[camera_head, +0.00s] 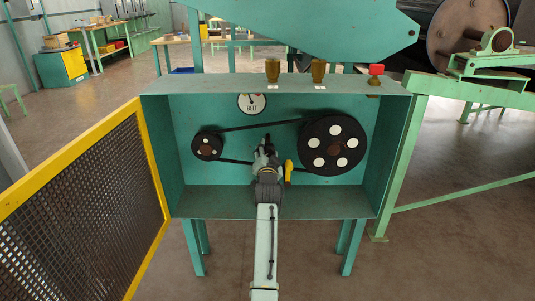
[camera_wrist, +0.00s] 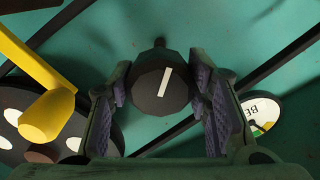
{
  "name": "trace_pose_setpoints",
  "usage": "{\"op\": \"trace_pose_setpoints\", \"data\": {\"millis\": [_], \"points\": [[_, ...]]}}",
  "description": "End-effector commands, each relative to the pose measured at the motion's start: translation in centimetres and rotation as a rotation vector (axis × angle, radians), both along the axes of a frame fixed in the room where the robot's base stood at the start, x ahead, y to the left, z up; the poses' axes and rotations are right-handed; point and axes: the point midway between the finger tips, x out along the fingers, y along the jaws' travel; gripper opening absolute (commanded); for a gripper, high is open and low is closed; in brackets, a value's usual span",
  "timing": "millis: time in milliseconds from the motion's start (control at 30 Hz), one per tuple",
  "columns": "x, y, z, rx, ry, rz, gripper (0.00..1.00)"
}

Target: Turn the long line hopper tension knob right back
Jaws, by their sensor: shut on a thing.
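The tension knob (camera_wrist: 158,92) is a dark, many-sided knob with a white pointer line, seen near the middle of the wrist view. The line leans a little to the right of upright in that view. My gripper (camera_head: 266,150) reaches into the green hopper box (camera_head: 180,205), between the two pulleys. In the wrist view its padded fingers (camera_wrist: 160,78) lie on either side of the knob, shut on it. In the head view my gripper mostly hides the knob. A round BELT gauge (camera_head: 251,103) sits above on the back panel; its edge also shows in the wrist view (camera_wrist: 262,112).
A small pulley (camera_head: 207,146) and a large pulley (camera_head: 333,146) with a black belt flank my gripper. A yellow handle (camera_head: 289,172) stands close on its right. The yellow-framed mesh door (camera_head: 85,215) hangs open at left. A red button (camera_head: 376,69) is on top.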

Motion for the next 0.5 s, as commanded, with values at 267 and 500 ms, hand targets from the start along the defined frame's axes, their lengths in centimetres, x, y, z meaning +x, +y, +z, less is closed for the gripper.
{"op": "trace_pose_setpoints", "data": {"millis": [267,500], "points": [[-0.01,-0.08,-0.14,-0.265,0.001,0.0,0.17],[-0.01,-0.15,-0.14,-0.492,0.001,0.0,0.17]]}}
